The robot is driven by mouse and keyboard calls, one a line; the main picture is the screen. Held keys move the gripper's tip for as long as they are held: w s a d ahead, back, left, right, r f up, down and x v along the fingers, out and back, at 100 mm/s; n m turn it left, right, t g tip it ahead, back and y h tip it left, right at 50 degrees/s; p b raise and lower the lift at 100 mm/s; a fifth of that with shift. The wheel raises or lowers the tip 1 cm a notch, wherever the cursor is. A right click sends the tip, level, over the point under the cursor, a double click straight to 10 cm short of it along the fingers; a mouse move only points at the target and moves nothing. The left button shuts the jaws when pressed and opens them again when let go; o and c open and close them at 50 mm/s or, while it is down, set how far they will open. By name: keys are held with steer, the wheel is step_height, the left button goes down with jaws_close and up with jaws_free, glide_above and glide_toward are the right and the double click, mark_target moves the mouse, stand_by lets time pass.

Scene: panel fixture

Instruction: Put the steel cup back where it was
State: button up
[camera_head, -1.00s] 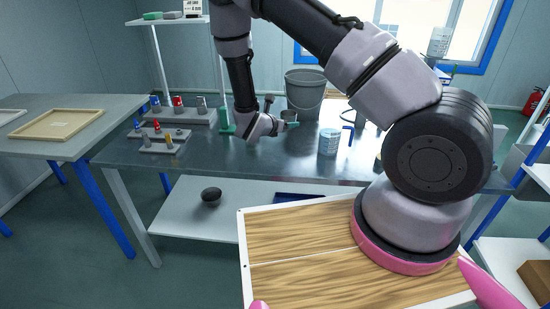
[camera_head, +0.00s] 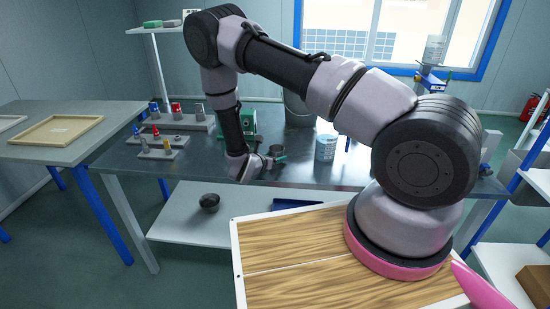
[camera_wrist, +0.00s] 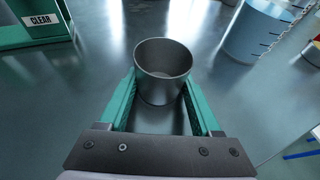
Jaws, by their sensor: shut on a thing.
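The steel cup (camera_wrist: 163,84) is a small grey open-topped cup, upright between the green fingers of my gripper (camera_wrist: 163,100) in the wrist view. The fingers are shut on its sides, and the cup looks empty. In the head view my gripper (camera_head: 277,157) is over the front part of the steel table (camera_head: 305,173), left of the white-and-blue tub. The cup (camera_head: 276,150) shows there only as a small grey shape. I cannot tell whether its base touches the table top.
A green box marked "CLEAR" (camera_wrist: 40,22) stands ahead to the left. A blue-and-white tub (camera_head: 325,148) stands to the right, and a grey bucket (camera_head: 298,110) behind. Holders with coloured pegs (camera_head: 162,150) are at the left. The table around the cup is clear.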

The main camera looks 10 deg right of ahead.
steer(key=o, duration=1.5)
steer(key=shift+f, duration=0.1)
